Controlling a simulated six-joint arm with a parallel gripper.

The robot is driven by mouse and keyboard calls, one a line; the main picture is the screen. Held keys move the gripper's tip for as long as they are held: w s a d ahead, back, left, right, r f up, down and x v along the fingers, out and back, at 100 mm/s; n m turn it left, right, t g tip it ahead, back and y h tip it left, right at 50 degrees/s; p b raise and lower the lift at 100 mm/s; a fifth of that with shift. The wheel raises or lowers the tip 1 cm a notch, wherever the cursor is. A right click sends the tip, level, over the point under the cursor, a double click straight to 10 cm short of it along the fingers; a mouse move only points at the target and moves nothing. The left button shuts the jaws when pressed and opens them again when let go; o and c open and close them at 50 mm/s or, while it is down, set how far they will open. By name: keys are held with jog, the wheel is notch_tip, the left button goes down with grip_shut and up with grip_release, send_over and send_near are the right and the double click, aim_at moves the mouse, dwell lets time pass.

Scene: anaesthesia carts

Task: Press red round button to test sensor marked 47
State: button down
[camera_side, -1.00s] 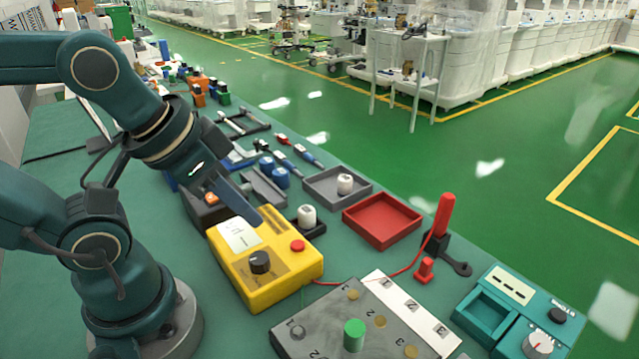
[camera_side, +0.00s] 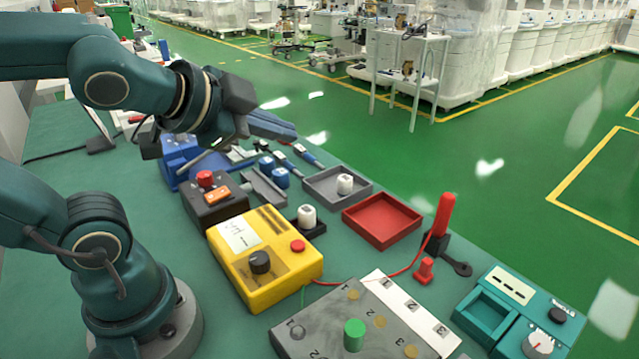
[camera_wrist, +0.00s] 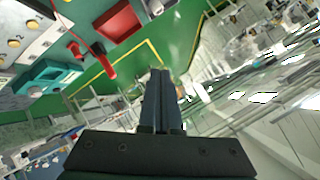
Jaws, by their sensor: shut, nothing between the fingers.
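A yellow box (camera_side: 262,285) with a black knob stands on the green bench, with a red round button (camera_side: 298,246) on its right top corner. A white sensor (camera_side: 307,216) stands in a black holder beside it. Another white sensor (camera_side: 345,184) stands in a grey tray. I cannot read 47 on either. My gripper (camera_side: 293,133) is shut and empty, raised above the far part of the bench, pointing right, well away from the yellow box. In the wrist view its fingers (camera_wrist: 161,76) are together and point out over the floor.
A dark box (camera_side: 215,203) with a red button and an orange switch stands behind the yellow box. A red tray (camera_side: 382,221), a grey numbered panel (camera_side: 320,318) and a teal unit (camera_side: 487,309) stand to the right. A red cable (camera_side: 400,270) crosses the bench.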

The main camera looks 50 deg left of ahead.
jog(key=w+r+m+t+h, duration=0.1)
jog(key=w+r+m+t, duration=0.4)
jog(key=m, duration=0.4)
jog(key=m+g+h, duration=0.8)
jog(key=m+g, duration=0.2)
jog(key=m, duration=1.2)
send_over(298, 246)
jog(key=s, duration=0.1)
notch_tip(298, 246, down, 11)
jog(key=shift+a+f+n, duration=0.2)
jog(key=shift+a+n, duration=0.2)
jog(key=shift+a, duration=0.2)
jog(key=shift+w, duration=0.1)
jog(key=shift+f, duration=4.4)
jog(key=shift+f, duration=0.1)
